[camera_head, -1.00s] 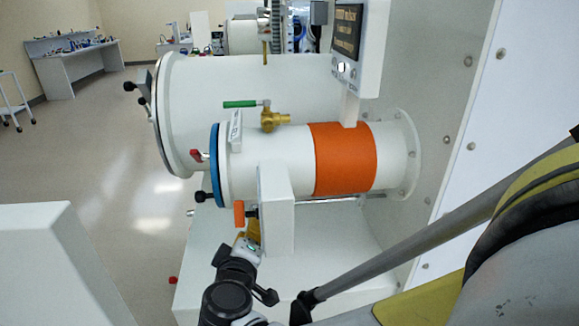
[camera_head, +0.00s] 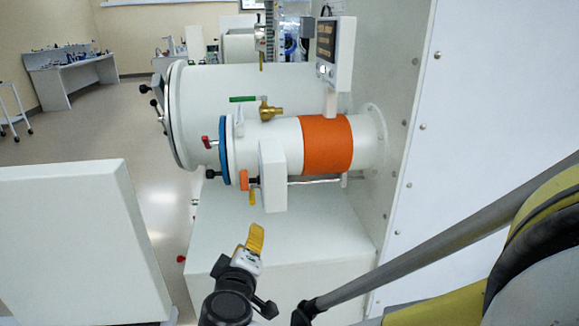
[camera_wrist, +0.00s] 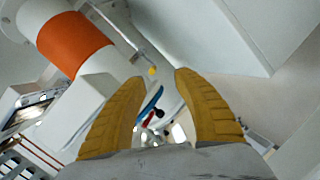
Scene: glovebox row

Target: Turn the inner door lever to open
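A small lever with a yellow end (camera_head: 252,196) hangs below an orange grip (camera_head: 243,180) at the near end of the small white chamber, beside a white box (camera_head: 272,175). I cannot tell for sure that this is the inner door lever. A thin metal rod (camera_head: 315,181) runs from the box toward the wall. In the wrist view a yellow tip (camera_wrist: 152,72) shows on a thin rod just beyond my fingers. My gripper (camera_head: 256,232) is below and apart from the lever. In the wrist view my gripper (camera_wrist: 161,80) is open and empty.
A larger white chamber (camera_head: 300,79) lies behind. A white panel (camera_head: 80,240) stands at left. A white ledge (camera_head: 300,228) lies under the small chamber.

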